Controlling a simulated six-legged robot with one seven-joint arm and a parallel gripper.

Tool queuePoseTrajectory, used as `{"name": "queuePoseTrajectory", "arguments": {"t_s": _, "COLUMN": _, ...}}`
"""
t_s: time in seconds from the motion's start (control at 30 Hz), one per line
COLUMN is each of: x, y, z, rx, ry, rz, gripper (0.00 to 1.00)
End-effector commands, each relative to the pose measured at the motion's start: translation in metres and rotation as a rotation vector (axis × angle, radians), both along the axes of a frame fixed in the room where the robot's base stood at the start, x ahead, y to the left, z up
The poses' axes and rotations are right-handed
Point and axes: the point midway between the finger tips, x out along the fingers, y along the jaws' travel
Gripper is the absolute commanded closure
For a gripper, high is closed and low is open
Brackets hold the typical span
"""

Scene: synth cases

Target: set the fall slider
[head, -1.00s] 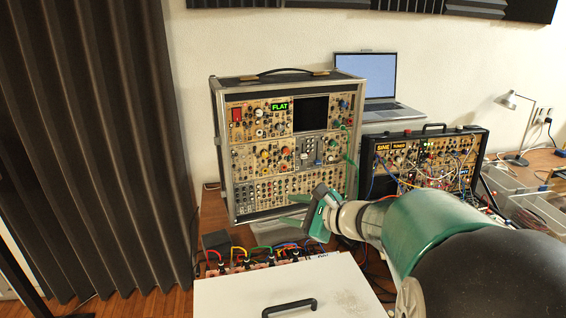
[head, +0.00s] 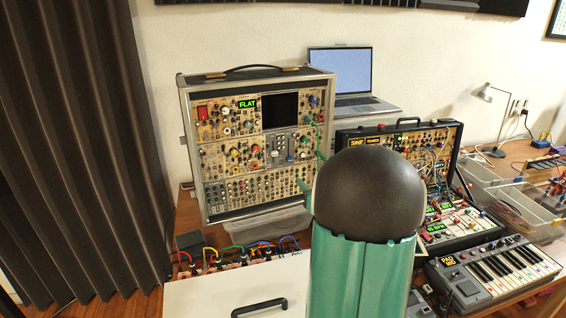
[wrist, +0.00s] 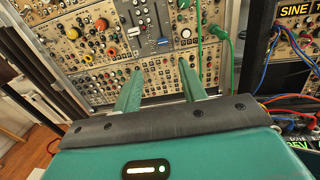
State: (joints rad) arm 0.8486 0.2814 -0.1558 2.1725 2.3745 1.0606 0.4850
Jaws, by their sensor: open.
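The labels are too small to read, so I cannot tell which slider is fall. My gripper (wrist: 160,80) is open and empty, its two green fingers pointing at the case. In the wrist view the fingertips appear below the sliders, over the lower row of knobs and jacks. In the head view my arm hides most of the gripper.
A green patch cable (wrist: 222,60) hangs right of the fingers. A smaller synth case (head: 440,140) with many cables stands to the right. A white box with a black handle (head: 259,308) is in front. A laptop (head: 340,75) is behind. A keyboard (head: 495,270) lies at lower right.

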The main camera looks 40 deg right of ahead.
Motion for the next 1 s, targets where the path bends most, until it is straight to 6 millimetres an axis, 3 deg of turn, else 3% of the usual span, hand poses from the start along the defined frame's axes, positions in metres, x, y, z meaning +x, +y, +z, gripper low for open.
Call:
{"name": "queuePoseTrajectory", "arguments": {"t_s": 0.13, "x": -0.001, "y": -0.008, "z": -0.001, "rx": 0.007, "ry": -0.006, "rz": -0.019, "gripper": 0.58}}
{"name": "queuePoseTrajectory", "arguments": {"t_s": 0.27, "x": 0.012, "y": -0.014, "z": -0.001, "rx": 0.007, "ry": -0.006, "rz": -0.021, "gripper": 0.58}}
{"name": "queuePoseTrajectory", "arguments": {"t_s": 0.7, "x": 0.093, "y": -0.044, "z": -0.001, "rx": 0.007, "ry": -0.005, "rz": -0.018, "gripper": 0.58}}
{"name": "queuePoseTrajectory", "arguments": {"t_s": 1.0, "x": 0.124, "y": -0.056, "z": -0.001, "rx": 0.007, "ry": -0.005, "rz": -0.017, "gripper": 0.58}}
